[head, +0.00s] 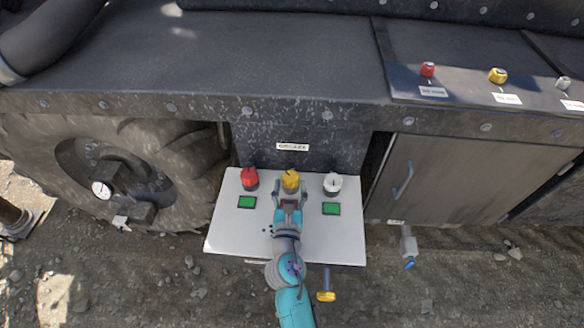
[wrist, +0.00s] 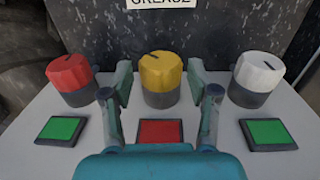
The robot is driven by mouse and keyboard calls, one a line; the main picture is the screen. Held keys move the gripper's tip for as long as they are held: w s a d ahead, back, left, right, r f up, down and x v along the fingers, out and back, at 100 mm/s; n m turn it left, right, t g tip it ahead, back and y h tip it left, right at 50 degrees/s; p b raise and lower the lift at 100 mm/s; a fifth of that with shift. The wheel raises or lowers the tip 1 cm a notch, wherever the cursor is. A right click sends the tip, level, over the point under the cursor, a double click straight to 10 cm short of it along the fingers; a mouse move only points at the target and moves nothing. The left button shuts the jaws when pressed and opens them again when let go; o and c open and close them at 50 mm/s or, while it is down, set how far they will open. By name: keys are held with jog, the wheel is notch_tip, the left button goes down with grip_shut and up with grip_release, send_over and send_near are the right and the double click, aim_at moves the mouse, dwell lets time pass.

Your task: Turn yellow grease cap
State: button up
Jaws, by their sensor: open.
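The yellow grease cap (head: 291,180) sits on a dark round base in the middle of the white panel (head: 226,226), below the GREASE label. In the wrist view the yellow cap (wrist: 160,72) has a dark mark on its top and stands between and just beyond my open fingers. My gripper (wrist: 158,85) is open and empty, with one finger on each side of the cap. Whether the fingers touch it I cannot tell. A red square (wrist: 160,132) lies in front of the yellow cap, between the fingers. In the head view my gripper (head: 289,200) hides that square.
A red cap (head: 249,178) stands left of the yellow one and a white cap (head: 332,183) right of it. Green squares (head: 247,202) (head: 331,208) lie in front of them. The dark tank wall rises behind. A large wheel (head: 120,180) is at left, a cabinet door (head: 440,180) at right.

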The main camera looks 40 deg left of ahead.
aim_at(295, 172)
jog(key=x, duration=0.6)
jog(key=shift+w+a, duration=0.15)
jog(key=shift+w, duration=0.1)
jog(key=shift+c, duration=0.3)
jog(key=c, duration=0.9)
jog(key=shift+o, duration=0.2)
jog(key=shift+m+t+h, duration=0.3)
jog(key=shift+m+h, duration=0.1)
jog(key=shift+h, duration=0.1)
jog(key=m+t+h, duration=0.1)
jog(key=h, duration=0.1)
jog(key=m+h, duration=0.1)
jog(key=h, duration=0.1)
jog(key=shift+w+d+m+t, duration=0.1)
jog(key=shift+d+m+t, duration=0.1)
jog(key=shift+m+t, duration=0.2)
jog(key=shift+d+f+m+t+h, duration=0.15)
jog(key=shift+d+m+h, duration=0.1)
jog(key=shift+m+h, duration=0.8)
jog(key=shift+d+r+m+t+h, duration=0.15)
jog(key=shift+m+h, duration=0.4)
jog(key=shift+h, duration=0.9)
jog(key=shift+c, duration=0.2)
jog(key=shift+f, duration=0.15)
jog(key=o, duration=1)
jog(key=shift+c, duration=0.2)
